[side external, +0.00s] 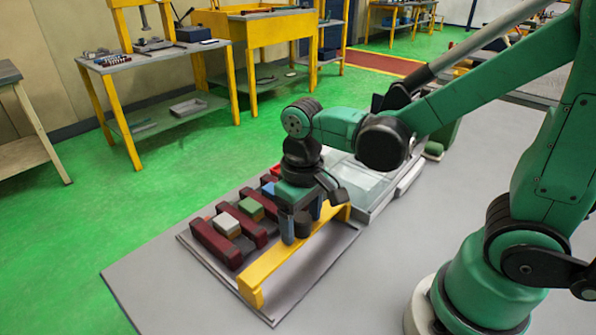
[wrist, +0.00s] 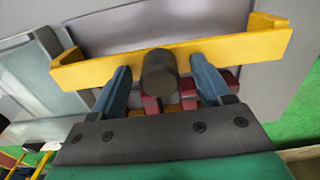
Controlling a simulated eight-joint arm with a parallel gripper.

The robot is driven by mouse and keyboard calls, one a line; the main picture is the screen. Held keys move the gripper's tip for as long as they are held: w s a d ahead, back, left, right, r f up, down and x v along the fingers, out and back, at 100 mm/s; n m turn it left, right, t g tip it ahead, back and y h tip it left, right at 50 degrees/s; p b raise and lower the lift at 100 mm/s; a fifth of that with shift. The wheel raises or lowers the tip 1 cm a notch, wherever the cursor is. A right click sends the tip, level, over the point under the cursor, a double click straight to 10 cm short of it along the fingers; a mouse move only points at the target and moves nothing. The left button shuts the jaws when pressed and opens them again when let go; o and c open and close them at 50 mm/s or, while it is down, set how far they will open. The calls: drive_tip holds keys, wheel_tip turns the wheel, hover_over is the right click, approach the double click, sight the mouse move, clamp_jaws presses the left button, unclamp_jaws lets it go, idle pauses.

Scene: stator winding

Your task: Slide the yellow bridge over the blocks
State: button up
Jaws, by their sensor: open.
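The yellow bridge (side external: 265,271) stands lengthwise along the near side of the mat, beside the blocks. In the wrist view the bridge (wrist: 100,65) spans the picture, with a dark round knob (wrist: 160,72) at its middle. My gripper (side external: 302,226) is over the bridge's middle. In the wrist view my gripper (wrist: 160,64) has its two blue fingers apart, one on each side of the knob, with gaps showing. The blocks lie left of the bridge among dark red bars (side external: 216,243): a light grey block (side external: 226,224), a green block (side external: 251,208) and a blue one (side external: 268,188).
A grey mat (side external: 315,268) lies under the bridge and bars on the grey table (side external: 155,290). A clear-walled tray (side external: 372,190) stands behind, to the right of the bridge. The table in front is free.

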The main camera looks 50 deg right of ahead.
drive_tip(key=c, duration=0.9)
drive_tip(key=shift+w, duration=5.9)
drive_tip(key=o, duration=0.9)
drive_tip(key=shift+w, duration=0.1)
drive_tip(key=shift+r, duration=0.1)
drive_tip(key=shift+r, duration=2.9)
